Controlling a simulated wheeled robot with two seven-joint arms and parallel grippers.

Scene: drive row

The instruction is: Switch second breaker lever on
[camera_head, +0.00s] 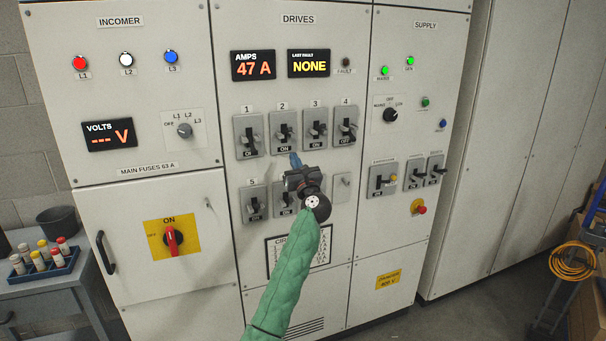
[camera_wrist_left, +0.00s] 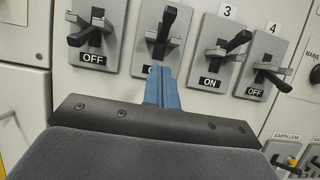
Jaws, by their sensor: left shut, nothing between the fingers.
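The second breaker (camera_head: 283,130) is in the top row of the DRIVES panel, under the number 2. Its black lever (camera_wrist_left: 167,25) points upward in the left wrist view, and its label reads ON in the head view. My left gripper (camera_head: 295,160) has its blue fingertips together, just below this breaker's label. In the left wrist view the fingertips (camera_wrist_left: 162,88) cover part of the label, below the lever. I cannot tell whether they touch the plate. The fingers hold nothing. My right gripper is not in view.
Breaker 1 (camera_wrist_left: 96,32) reads OFF, breaker 3 (camera_wrist_left: 222,50) reads ON and breaker 4 (camera_wrist_left: 270,70) reads OFF. A lower row of breakers (camera_head: 254,204) is partly hidden by my left arm. A red rotary switch (camera_head: 172,240) is on the left cabinet.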

